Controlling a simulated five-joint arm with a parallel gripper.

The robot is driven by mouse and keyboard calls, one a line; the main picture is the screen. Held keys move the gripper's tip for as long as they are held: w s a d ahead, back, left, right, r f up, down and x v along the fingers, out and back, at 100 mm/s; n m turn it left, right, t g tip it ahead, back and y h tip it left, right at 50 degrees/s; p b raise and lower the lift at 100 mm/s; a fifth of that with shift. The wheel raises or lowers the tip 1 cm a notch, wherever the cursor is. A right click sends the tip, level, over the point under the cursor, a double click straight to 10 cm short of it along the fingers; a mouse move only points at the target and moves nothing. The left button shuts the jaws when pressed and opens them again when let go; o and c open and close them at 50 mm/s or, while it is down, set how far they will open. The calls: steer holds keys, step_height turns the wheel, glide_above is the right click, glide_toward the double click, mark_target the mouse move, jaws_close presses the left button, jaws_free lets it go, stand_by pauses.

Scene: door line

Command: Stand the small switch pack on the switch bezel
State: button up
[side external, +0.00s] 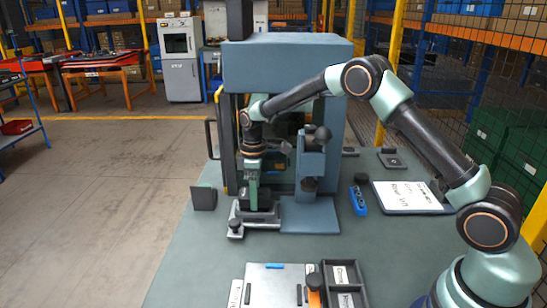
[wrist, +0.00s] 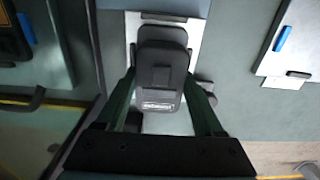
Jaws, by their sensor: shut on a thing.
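My gripper (wrist: 160,82) is shut, with a green finger on each side of a dark rounded block, which I take to be the small switch pack (wrist: 158,97). A lighter strip shows on the pack's near end. In the side view my gripper (side external: 253,199) points down over a pale fixture plate (side external: 262,224). A dark piece, probably the switch bezel (side external: 265,215), sits low on that plate under the fingers. The pack and bezel are hard to tell apart, and I cannot tell whether they touch.
A blue-grey press-like stand (side external: 309,212) is close to the right of the gripper, and a large cabinet (side external: 290,62) rises behind. A pale panel (side external: 262,291) and a dark divided tray (side external: 343,273) lie at the front. A blue block (side external: 358,201) lies right. The bench's left front is clear.

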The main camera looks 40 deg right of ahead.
steer(key=shift+f, duration=0.45)
stand_by(2.0)
steer(key=o, duration=1.4)
step_height(320, 180, up, 12)
steer(key=s+a+r+m, duration=0.6)
steer(key=s+r, duration=0.2)
steer(key=s, duration=0.1)
steer(key=s+a+r+m, duration=0.2)
steer(key=s+m, duration=0.2)
steer(key=s, duration=0.2)
steer(key=s+a+r+m, duration=0.1)
steer(key=s+r+m, duration=0.15)
steer(key=s, duration=0.45)
steer(key=s+d+f+n+t, duration=0.2)
steer(key=d+f+n+t, duration=0.1)
steer(key=d, duration=0.7)
steer(key=f+t, duration=0.1)
steer(key=t, duration=0.1)
steer(key=shift+d+f+t, duration=0.25)
steer(key=shift+d+t, duration=0.05)
